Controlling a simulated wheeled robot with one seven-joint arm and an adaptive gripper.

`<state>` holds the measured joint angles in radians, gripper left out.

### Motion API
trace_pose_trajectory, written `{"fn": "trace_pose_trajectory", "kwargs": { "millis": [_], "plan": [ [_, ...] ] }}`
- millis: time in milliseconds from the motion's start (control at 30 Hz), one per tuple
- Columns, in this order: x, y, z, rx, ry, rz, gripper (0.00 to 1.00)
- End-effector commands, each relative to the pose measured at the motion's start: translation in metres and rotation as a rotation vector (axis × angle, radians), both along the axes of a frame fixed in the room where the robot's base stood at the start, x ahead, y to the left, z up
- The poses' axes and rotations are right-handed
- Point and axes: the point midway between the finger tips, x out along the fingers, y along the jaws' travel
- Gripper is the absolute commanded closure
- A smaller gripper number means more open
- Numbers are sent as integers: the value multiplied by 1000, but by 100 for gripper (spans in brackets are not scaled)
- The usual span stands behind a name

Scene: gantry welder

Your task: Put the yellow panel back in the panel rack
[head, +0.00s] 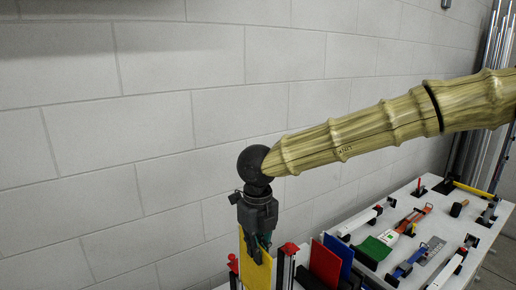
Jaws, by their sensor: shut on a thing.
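The yellow panel (254,270) hangs upright below my gripper (259,240), at the bottom middle of the head view. My gripper points down and is shut on the panel's upper edge. The panel's lower end is cut off by the frame edge. The panel rack (286,270) seems to be the dark upright posts with red tops beside the panel. A red panel (324,264) and a blue panel (338,251) stand upright to the right. I cannot tell whether the yellow panel is inside a slot.
A white table (398,197) stretches right with several tools on it, including a green block (374,249), an orange tool (413,218) and a yellow-handled tool (472,188). A pale block wall (180,130) stands close behind. Metal pipes (490,100) stand at the far right.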

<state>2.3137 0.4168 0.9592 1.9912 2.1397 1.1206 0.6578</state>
Motion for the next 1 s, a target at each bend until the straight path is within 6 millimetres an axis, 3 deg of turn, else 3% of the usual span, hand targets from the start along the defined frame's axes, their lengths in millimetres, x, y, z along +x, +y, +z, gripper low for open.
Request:
{"fn": "trace_pose_trajectory", "kwargs": {
  "millis": [1000],
  "plan": [
    [0, 0, 47, 1, -1, 0, 100]
  ]
}}
